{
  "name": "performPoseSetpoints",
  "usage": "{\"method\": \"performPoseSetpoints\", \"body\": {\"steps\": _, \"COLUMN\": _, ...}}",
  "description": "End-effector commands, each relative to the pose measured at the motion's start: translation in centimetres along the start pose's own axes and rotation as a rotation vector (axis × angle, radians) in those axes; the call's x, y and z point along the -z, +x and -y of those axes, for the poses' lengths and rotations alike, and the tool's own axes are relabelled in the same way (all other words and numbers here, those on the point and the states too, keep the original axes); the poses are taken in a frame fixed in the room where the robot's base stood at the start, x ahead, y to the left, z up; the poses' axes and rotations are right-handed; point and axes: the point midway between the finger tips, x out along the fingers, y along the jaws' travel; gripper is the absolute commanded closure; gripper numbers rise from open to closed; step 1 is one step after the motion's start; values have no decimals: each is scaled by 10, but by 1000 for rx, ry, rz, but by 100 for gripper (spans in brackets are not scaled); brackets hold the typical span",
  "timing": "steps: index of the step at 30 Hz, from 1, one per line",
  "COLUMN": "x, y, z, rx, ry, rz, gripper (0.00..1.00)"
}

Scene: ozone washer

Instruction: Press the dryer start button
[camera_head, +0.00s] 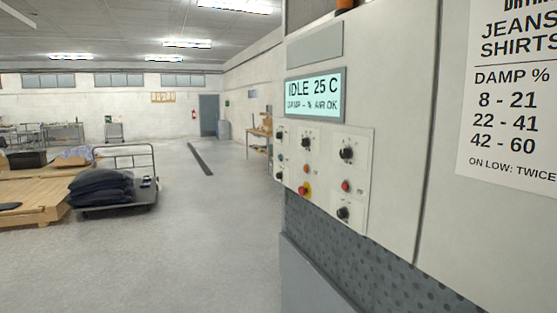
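A grey machine (400,140) fills the right side, close and seen at an angle. Its lit display (316,94) reads "IDLE 25 C", with a damp and "AIR OK" line below. Under it is a light control panel (325,172) with several black knobs, such as the upper right knob (346,153). Red controls there are a right red button (345,186), a small red one (306,168) and a red mushroom button on yellow (304,190). The button labels are too small to read, so I cannot tell which is start. My gripper is not in view.
A sign (510,100) on the machine lists jeans, shirts and damp ranges. A cart (115,195) with dark folded cloth stands at left beside wooden pallets (35,195). The grey floor (215,240) between cart and machine is open.

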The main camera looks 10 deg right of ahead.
Motion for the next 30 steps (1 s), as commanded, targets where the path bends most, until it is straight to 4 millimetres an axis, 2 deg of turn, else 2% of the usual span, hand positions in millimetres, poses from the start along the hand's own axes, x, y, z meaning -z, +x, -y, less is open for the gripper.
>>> {"method": "performPoseSetpoints", "body": {"steps": 1, "x": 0, "y": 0, "z": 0, "rx": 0, "ry": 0, "rz": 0, "gripper": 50}}
{"method": "performPoseSetpoints", "body": {"steps": 6, "x": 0, "y": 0, "z": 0, "rx": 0, "ry": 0, "rz": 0, "gripper": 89}}
{"method": "performPoseSetpoints", "body": {"steps": 8, "x": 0, "y": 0, "z": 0, "rx": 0, "ry": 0, "rz": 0, "gripper": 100}}
{"method": "performPoseSetpoints", "body": {"steps": 30, "x": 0, "y": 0, "z": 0, "rx": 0, "ry": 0, "rz": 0, "gripper": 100}}
